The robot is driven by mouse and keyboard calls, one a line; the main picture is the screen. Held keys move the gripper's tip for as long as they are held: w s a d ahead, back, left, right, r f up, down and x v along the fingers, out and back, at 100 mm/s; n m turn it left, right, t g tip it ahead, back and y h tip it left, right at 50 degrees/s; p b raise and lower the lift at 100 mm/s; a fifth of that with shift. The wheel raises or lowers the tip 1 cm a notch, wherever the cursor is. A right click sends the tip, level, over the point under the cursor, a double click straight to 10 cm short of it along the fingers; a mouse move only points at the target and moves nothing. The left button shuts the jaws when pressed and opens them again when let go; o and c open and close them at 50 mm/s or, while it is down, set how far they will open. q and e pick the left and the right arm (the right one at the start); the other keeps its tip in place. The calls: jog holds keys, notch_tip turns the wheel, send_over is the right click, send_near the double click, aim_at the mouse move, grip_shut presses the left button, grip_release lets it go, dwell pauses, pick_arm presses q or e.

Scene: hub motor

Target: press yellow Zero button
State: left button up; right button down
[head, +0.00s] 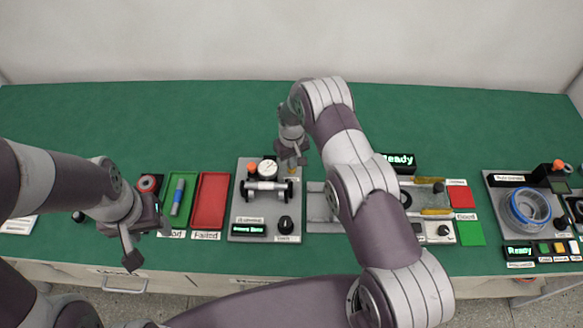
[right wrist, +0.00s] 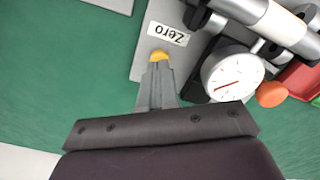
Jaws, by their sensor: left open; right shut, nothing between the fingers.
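The yellow Zero button (right wrist: 159,55) shows in the right wrist view beside a white "Zero" label (right wrist: 168,34) on the grey fixture plate. My right gripper (right wrist: 158,66) is shut and empty. Its fingertips overlap the near edge of the button in the picture; I cannot tell whether they touch it. In the head view my right gripper (head: 292,163) is over the back right corner of the gauge fixture (head: 240,204), and the button is mostly hidden there. My left gripper (head: 149,247) is open and empty near the table's front edge, left of the trays.
A dial gauge (right wrist: 233,74) and an orange knob (right wrist: 271,94) stand close beside the right fingers. A metal shaft part (head: 266,190) lies on the fixture. Green (head: 170,215) and red (head: 210,200) trays are to its left. The back of the green table (head: 200,115) is clear.

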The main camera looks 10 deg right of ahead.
jog(key=shift+f+b, duration=0.85)
jog(key=shift+f, duration=0.15)
jog(key=shift+r, duration=0.15)
notch_tip(320, 180, up, 14)
jog(key=p, duration=0.7)
jog(key=shift+p, duration=0.4)
